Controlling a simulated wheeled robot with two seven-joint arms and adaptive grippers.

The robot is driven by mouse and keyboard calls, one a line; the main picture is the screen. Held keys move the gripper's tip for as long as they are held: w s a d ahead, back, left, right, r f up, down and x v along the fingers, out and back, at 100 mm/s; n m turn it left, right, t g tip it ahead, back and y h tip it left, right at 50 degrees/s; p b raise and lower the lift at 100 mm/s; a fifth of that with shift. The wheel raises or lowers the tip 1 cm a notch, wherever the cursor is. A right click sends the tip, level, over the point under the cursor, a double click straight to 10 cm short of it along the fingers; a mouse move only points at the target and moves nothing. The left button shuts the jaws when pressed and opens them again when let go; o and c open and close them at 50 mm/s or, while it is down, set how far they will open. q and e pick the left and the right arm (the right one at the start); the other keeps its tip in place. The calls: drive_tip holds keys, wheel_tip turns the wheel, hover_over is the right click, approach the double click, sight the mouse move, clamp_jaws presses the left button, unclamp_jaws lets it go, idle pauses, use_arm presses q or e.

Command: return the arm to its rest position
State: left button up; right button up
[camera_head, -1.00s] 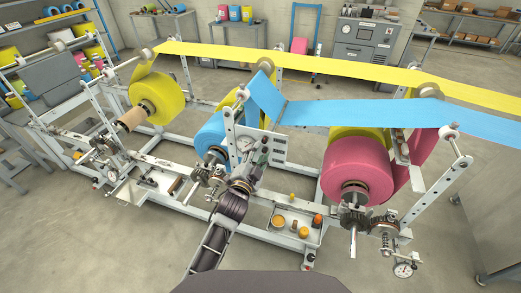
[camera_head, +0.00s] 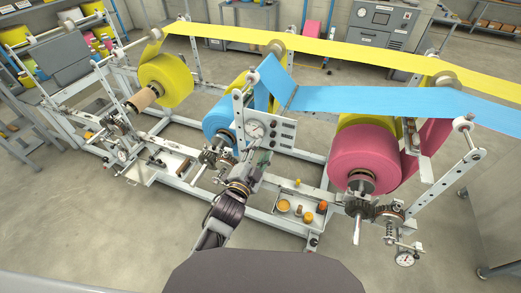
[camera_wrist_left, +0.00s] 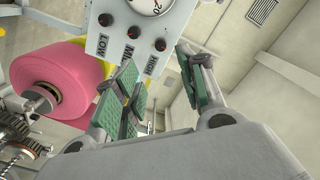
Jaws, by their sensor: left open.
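My left gripper (camera_head: 262,158) reaches in from the bottom of the head view and sits in front of the white control panel (camera_head: 281,134) with its round gauge. In the left wrist view the two green-padded fingers (camera_wrist_left: 163,92) are spread apart with nothing between them. Beyond them the panel (camera_wrist_left: 150,28) shows knobs marked LOW and HIGH and part of a dial. I cannot tell whether a finger touches the panel. My right gripper is not in view.
A blue roll (camera_head: 219,122) is behind my left arm, a yellow roll (camera_head: 166,78) to the left and a pink roll (camera_head: 364,160) to the right. A tray (camera_head: 285,218) with small jars is right of the arm. Floor is bare in front.

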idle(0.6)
use_arm(q)
drive_tip(key=s+a+f+n+g+y, duration=0.5)
drive_tip(key=s+a+f+n+g, duration=0.5)
drive_tip(key=a, duration=0.5)
drive_tip(key=s+a+f+n+g, duration=0.1)
drive_tip(key=s+a+f+g, duration=0.1)
drive_tip(key=s, duration=0.4)
drive_tip(key=s+a+f+g, duration=0.1)
drive_tip(key=s+a+g, duration=0.1)
drive_tip(key=s, duration=0.3)
wheel_tip(320, 180, down, 32)
drive_tip(key=s+g, duration=0.1)
drive_tip(key=s, duration=0.1)
drive_tip(key=s+a+f, duration=0.2)
drive_tip(key=s+f, duration=0.8)
drive_tip(key=s, duration=0.1)
drive_tip(key=s+a+f+g, duration=0.1)
drive_tip(key=s+f, duration=0.9)
drive_tip(key=s, duration=0.2)
drive_tip(key=shift+a+f+y, duration=0.3)
drive_tip(key=shift+a+f, duration=0.1)
